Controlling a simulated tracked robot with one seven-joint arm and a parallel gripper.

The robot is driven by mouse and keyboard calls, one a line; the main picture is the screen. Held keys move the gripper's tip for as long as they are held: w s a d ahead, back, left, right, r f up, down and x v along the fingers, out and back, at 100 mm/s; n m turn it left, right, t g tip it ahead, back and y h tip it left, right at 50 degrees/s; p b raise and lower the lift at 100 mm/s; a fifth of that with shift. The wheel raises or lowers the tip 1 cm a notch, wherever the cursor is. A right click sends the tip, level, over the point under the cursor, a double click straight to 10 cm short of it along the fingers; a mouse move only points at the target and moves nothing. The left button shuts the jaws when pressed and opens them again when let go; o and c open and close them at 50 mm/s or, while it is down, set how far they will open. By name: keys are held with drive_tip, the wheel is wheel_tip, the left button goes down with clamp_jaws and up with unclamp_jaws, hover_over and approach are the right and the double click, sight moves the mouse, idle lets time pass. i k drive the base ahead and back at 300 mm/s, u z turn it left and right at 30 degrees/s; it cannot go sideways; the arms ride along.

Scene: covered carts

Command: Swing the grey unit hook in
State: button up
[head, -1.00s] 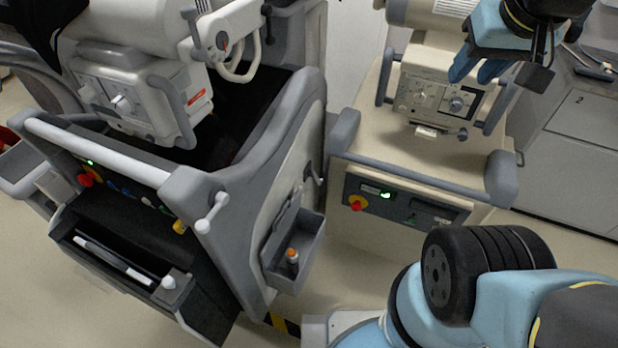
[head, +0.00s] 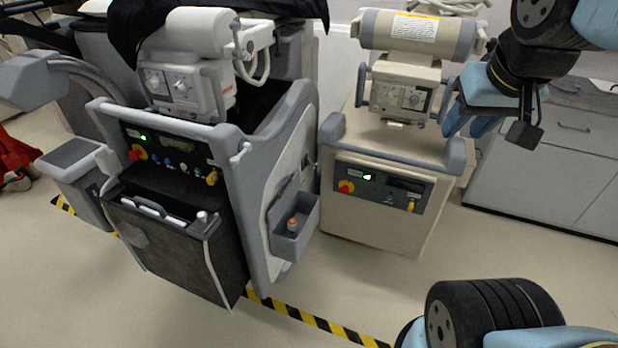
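The grey unit (head: 292,125) is the large white-and-grey cart at left, with grey side panels and a black front. A small pale hook-like piece (head: 240,152) sticks out at the right end of its front handle bar; I cannot tell for sure that it is the hook. A small dark fitting (head: 308,160) shows on its right side panel. My gripper (head: 466,126) is at upper right, in front of the beige cart's right edge, well apart from the grey unit. Its blue fingers point down with a gap between them and nothing visible held.
A beige cart (head: 376,222) with grey handles stands right of the grey unit. A grey side bin (head: 297,240) juts from the grey unit. White cabinets (head: 560,170) line the right. Floor is free in front, crossed by yellow-black tape (head: 318,321).

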sight(314, 167)
drive_tip(key=k, duration=1.2)
drive_tip(key=u, duration=0.95)
drive_tip(key=i, duration=2)
